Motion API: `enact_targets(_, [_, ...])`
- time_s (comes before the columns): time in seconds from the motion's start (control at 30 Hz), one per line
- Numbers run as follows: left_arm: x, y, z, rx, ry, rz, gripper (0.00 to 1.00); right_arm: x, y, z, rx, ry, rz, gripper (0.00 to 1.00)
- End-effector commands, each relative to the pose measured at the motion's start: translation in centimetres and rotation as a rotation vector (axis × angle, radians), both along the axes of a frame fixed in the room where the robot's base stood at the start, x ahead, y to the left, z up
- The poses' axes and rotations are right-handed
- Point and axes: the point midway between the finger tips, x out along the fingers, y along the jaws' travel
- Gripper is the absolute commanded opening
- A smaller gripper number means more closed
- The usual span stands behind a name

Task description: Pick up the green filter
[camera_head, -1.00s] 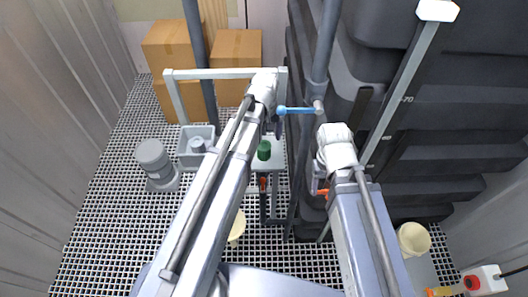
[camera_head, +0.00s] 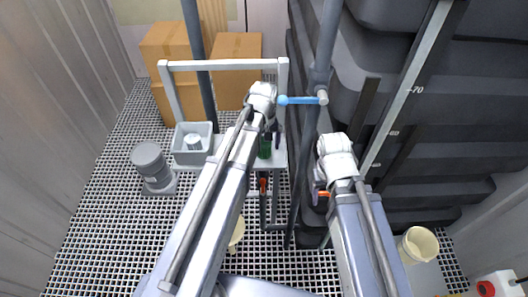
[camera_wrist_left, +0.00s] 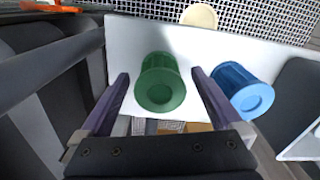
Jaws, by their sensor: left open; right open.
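The green filter (camera_head: 265,149) stands on a small white shelf (camera_head: 279,155) in the head view, partly covered by my left gripper (camera_head: 267,129). In the left wrist view the green filter (camera_wrist_left: 160,84) lies between the two purple fingers of my open left gripper (camera_wrist_left: 160,77), with gaps showing on both sides. My right gripper (camera_head: 320,191) is held in front of the dark tank at the right and is empty; its fingers are small in the picture.
A blue filter (camera_wrist_left: 240,88) stands close beside one left finger in the left wrist view. A blue-handled valve (camera_head: 302,100) on a grey pipe is near my left gripper. A grey tray (camera_head: 192,156), a grey canister (camera_head: 150,165) and cardboard boxes (camera_head: 236,60) stand to the left and behind.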

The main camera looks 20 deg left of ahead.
Motion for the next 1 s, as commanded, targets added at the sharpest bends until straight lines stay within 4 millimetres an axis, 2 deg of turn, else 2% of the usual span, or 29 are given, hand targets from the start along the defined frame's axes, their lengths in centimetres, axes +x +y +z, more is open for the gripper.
enact_targets(0.17, [0.0,-0.01,0.14,0.0,0.0,0.0,0.97,0.0,0.0,0.14,0.0,0.0,0.0,0.63])
enact_targets(0.9, [0.0,0.0,0.13,0.0,0.0,0.0,0.14,0.0,0.0,0.13,0.0,0.0,0.0,0.63])
enact_targets(1.0, [0.0,0.0,0.13,0.0,0.0,0.0,0.09,0.0,0.0,0.13,0.0,0.0,0.0,0.63])
